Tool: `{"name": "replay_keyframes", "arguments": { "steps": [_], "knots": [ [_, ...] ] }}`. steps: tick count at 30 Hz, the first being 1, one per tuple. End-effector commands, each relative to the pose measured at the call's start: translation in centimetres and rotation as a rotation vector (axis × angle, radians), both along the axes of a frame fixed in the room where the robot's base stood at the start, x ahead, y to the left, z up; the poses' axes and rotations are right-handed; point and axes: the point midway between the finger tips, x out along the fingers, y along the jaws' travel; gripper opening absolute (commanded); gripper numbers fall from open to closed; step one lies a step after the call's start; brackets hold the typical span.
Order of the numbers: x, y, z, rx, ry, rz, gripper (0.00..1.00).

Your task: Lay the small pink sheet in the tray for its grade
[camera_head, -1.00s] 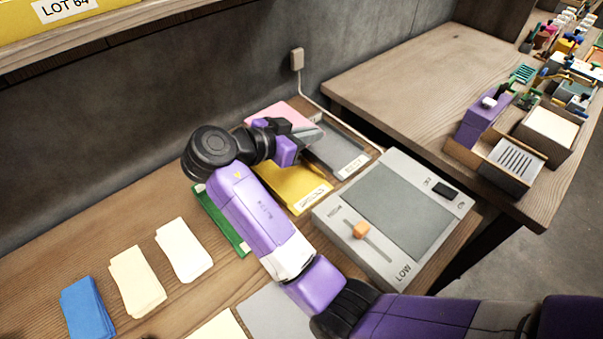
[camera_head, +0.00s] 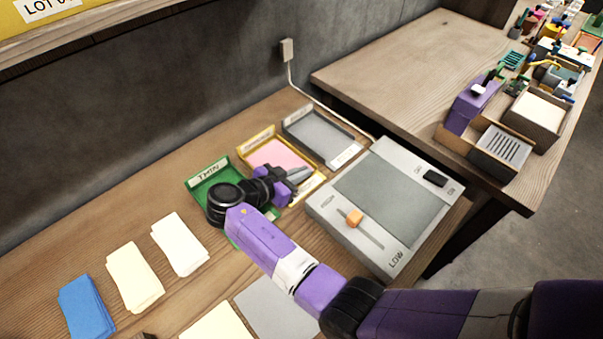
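The small pink sheet (camera_head: 278,156) lies in the yellow tray (camera_head: 256,138), the middle one of three trays. My gripper (camera_head: 308,178) is over the front part of that tray and hides some of it. Its grey fingers look slightly parted, with no sheet seen between them. The green tray (camera_head: 207,173), labelled THIN, is to the left, partly covered by my wrist. The grey tray (camera_head: 318,133) is to the right and looks empty.
A grey device (camera_head: 390,200) with an orange slider (camera_head: 354,217) and a LOW mark stands right of the trays. White (camera_head: 179,244), cream (camera_head: 135,277) and blue (camera_head: 86,306) sheet stacks lie at the left. A second table (camera_head: 400,75) stands behind.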

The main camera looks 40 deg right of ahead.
Motion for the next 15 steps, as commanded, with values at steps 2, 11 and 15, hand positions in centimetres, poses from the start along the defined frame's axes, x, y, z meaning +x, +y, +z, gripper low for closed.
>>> {"name": "replay_keyframes", "arguments": {
  "steps": [2, 11, 15],
  "knots": [
    [0.01, 0.01, -0.45, 0.000, -0.001, 0.000, 0.00],
    [0.01, 0.01, -0.67, 0.000, -0.002, 0.000, 0.00],
    [0.02, 0.01, -1.00, 0.000, -0.001, 0.001, 0.00]
  ]
}}
